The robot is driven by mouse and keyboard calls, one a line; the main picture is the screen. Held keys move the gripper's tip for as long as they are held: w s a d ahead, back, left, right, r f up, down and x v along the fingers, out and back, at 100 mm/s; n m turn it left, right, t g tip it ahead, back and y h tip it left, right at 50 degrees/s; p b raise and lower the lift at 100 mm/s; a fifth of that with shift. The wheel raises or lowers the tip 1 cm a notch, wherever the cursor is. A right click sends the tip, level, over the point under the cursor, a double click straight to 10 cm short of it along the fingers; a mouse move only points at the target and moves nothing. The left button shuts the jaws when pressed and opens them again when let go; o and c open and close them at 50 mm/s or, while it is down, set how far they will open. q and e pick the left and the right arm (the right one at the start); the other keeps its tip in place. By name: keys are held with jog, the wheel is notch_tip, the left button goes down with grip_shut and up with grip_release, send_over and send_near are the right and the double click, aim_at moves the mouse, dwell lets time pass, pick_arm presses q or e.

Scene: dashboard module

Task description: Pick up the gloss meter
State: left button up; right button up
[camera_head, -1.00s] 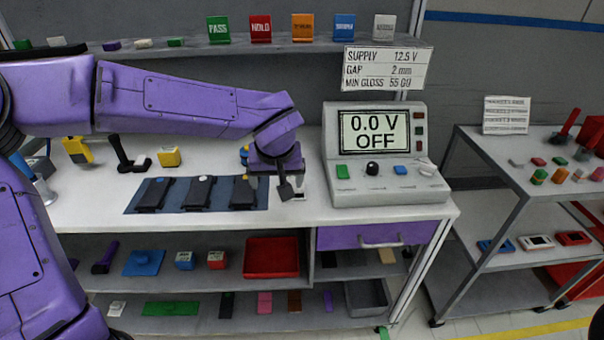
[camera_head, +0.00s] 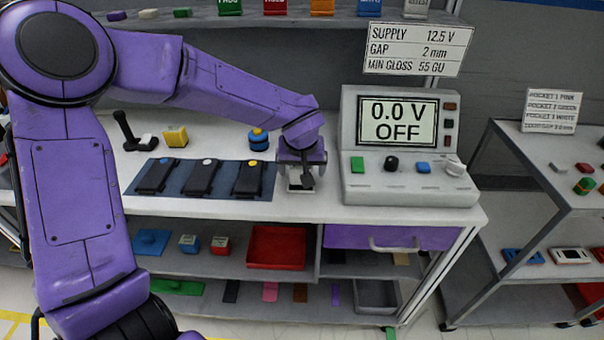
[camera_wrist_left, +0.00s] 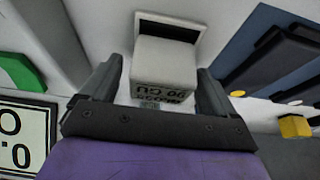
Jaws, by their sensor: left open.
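The gloss meter (camera_wrist_left: 166,62) is a small pale block with a dark-edged top part and printed lettering on its near face. In the left wrist view it sits between the two fingers of my left gripper (camera_wrist_left: 159,75). The fingers stand apart, one on each side, and I cannot tell whether either touches it. In the head view my left gripper (camera_head: 300,184) points down at the bench's front edge, just left of the power supply, and mostly hides the meter. My right gripper is not in view.
The power supply (camera_head: 410,182), reading 0.0 V OFF, stands close to the right of my left gripper. A blue mat (camera_head: 219,184) with several black panels lies to its left. A blue item with a yellow top (camera_head: 258,140) stands behind. A shelf (camera_head: 340,20) runs above.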

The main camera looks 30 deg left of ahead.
pick_arm(q)
jog(key=shift+f, duration=0.1)
jog(key=c, duration=1.2)
